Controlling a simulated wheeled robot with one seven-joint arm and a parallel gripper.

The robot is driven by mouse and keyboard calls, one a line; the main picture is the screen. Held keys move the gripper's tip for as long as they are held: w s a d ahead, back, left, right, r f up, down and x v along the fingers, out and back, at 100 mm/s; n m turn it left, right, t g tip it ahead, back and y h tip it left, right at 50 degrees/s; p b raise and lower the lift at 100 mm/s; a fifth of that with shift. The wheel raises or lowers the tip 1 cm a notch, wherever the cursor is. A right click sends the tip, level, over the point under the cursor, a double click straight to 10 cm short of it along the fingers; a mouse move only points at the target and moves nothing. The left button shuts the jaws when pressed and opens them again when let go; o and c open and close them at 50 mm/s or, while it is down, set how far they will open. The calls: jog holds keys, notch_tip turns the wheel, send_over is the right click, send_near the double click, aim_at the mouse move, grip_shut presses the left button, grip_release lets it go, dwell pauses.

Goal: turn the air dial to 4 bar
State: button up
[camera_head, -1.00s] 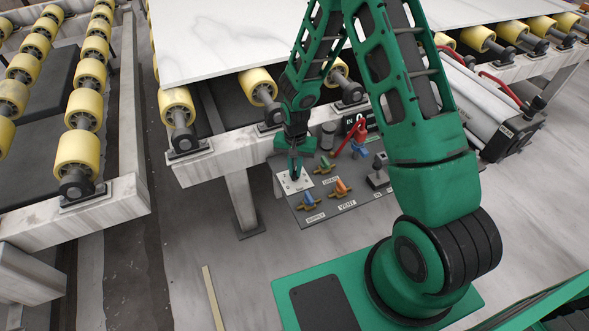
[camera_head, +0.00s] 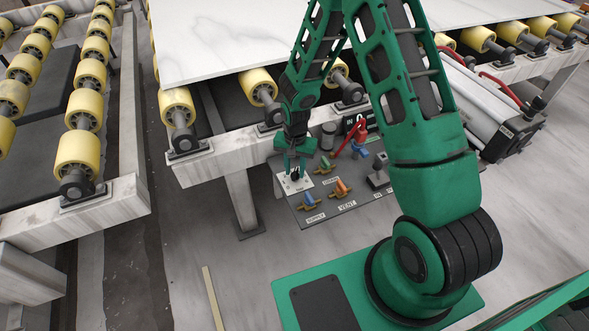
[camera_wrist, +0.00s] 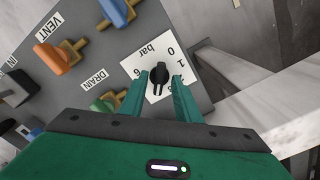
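The air dial is a black knob (camera_wrist: 158,80) on a white plate (camera_wrist: 136,68) marked "bar" with numbers including 0, 1 and 6. My gripper (camera_wrist: 160,76) is open, with one green finger on each side of the knob. I see gaps between the fingers and the knob, and cannot tell how far down the fingertips reach. The knob's exact pointing is hard to read. In the head view my gripper (camera_head: 295,165) points down over the white plate (camera_head: 290,187) at the panel's left corner.
A red lever (camera_head: 350,140) stands behind. A stone leg (camera_wrist: 220,72) of the roller table is close beside the dial.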

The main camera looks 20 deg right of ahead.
aim_at(295, 171)
notch_tip(295, 171, up, 11)
jog(key=shift+f, duration=0.15)
dwell(0.4)
dwell(0.4)
